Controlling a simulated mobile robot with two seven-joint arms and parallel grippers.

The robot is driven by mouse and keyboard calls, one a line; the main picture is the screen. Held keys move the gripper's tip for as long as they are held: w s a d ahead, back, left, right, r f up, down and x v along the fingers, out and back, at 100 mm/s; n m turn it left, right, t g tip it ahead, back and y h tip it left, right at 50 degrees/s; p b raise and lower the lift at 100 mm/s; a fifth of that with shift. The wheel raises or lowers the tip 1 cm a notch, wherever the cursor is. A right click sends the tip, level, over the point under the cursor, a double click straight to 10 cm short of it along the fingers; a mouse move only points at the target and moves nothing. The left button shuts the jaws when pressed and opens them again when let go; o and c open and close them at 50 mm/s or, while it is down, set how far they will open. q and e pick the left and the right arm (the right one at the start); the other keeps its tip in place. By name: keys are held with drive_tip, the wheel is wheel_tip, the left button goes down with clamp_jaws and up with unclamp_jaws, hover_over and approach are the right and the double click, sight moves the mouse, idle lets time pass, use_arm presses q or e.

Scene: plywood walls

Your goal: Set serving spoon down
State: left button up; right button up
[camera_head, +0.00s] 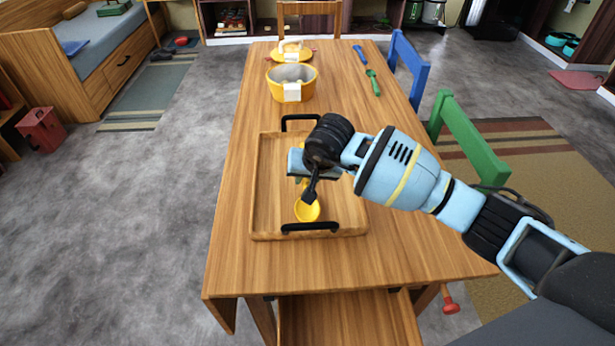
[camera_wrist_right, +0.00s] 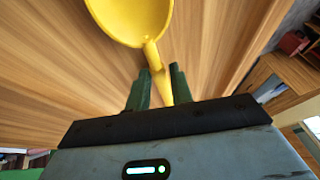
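The yellow serving spoon (camera_head: 307,211) is over the wooden tray (camera_head: 263,190), bowl end toward the tray's near black handle. My right gripper (camera_head: 306,180) is above the tray, with its fingers on either side of the spoon's handle. In the right wrist view, the spoon's bowl (camera_wrist_right: 132,18) points away from me and its handle runs between the two dark green fingers (camera_wrist_right: 160,85), which look closed on it. I cannot tell whether the spoon touches the tray. My left gripper is not in view.
A yellow bowl (camera_head: 307,90) stands beyond the tray. A yellow dish (camera_head: 291,56) is farther back. A green utensil (camera_head: 373,82) and a blue one (camera_head: 360,54) lie at the far right. Green (camera_head: 465,137) and blue (camera_head: 411,66) chairs stand along the right edge. The near tabletop is clear.

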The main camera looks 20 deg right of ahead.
drive_tip(key=shift+s+d+f, duration=0.1)
drive_tip(key=shift+d+f, duration=0.05)
drive_tip(key=shift+f, duration=0.2)
drive_tip(key=shift+r, duration=0.1)
drive_tip(key=shift+r, duration=0.3)
drive_tip(key=p+v, duration=0.1)
drive_tip(key=v, duration=1.1)
drive_tip(key=shift+r, duration=0.1)
